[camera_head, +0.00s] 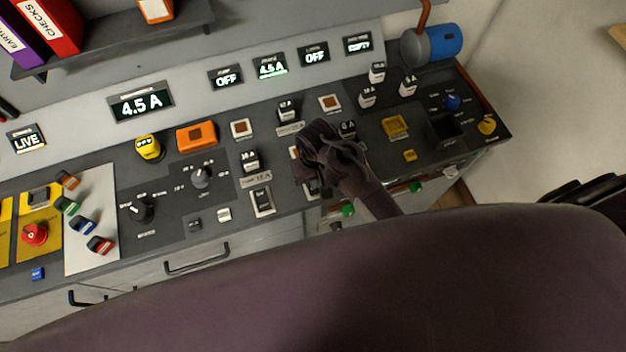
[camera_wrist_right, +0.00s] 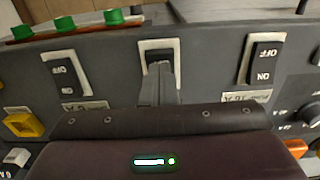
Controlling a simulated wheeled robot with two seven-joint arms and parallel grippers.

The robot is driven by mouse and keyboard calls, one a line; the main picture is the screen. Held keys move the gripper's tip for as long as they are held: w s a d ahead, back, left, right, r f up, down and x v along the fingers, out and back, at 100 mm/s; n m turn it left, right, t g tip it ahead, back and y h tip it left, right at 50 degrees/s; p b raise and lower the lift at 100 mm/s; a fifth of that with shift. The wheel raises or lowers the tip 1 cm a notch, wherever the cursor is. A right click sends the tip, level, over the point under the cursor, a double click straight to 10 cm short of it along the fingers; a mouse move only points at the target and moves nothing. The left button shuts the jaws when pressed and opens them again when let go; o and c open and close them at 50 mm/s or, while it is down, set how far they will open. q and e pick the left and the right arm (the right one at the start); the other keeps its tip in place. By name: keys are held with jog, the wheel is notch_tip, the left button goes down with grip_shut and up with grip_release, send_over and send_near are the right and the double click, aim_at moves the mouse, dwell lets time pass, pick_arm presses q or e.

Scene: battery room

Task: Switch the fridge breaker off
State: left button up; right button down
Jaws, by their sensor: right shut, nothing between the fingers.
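My right gripper (camera_head: 304,167) is shut and empty, over the middle of the grey breaker panel (camera_head: 285,205). In the right wrist view its fingertips (camera_wrist_right: 163,78) are right in front of the middle rocker breaker (camera_wrist_right: 157,48). That breaker has a pale frame and is partly hidden by the fingers; its label is covered, so I cannot confirm it is the fridge one. I cannot tell whether they touch. The rocker to the right (camera_wrist_right: 265,62) has a pump label, and another rocker (camera_wrist_right: 66,74) is to the left. My left gripper is not in view.
A small display reading 4.5 A (camera_head: 270,67) sits among others reading OFF; a larger one (camera_head: 141,104) also reads 4.5 A. Dials (camera_head: 200,177), an orange block (camera_head: 196,137) and a yellow button (camera_head: 395,126) are nearby. Green knobs (camera_wrist_right: 113,16) lie beyond the rockers.

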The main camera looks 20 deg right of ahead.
jog(key=shift+f+b, duration=0.4)
jog(key=shift+f, duration=0.6)
dwell(0.9)
notch_tip(320, 180, up, 2)
jog(key=shift+r+p, duration=0.2)
jog(key=shift+p, duration=0.8)
jog(key=shift+r, duration=2.35)
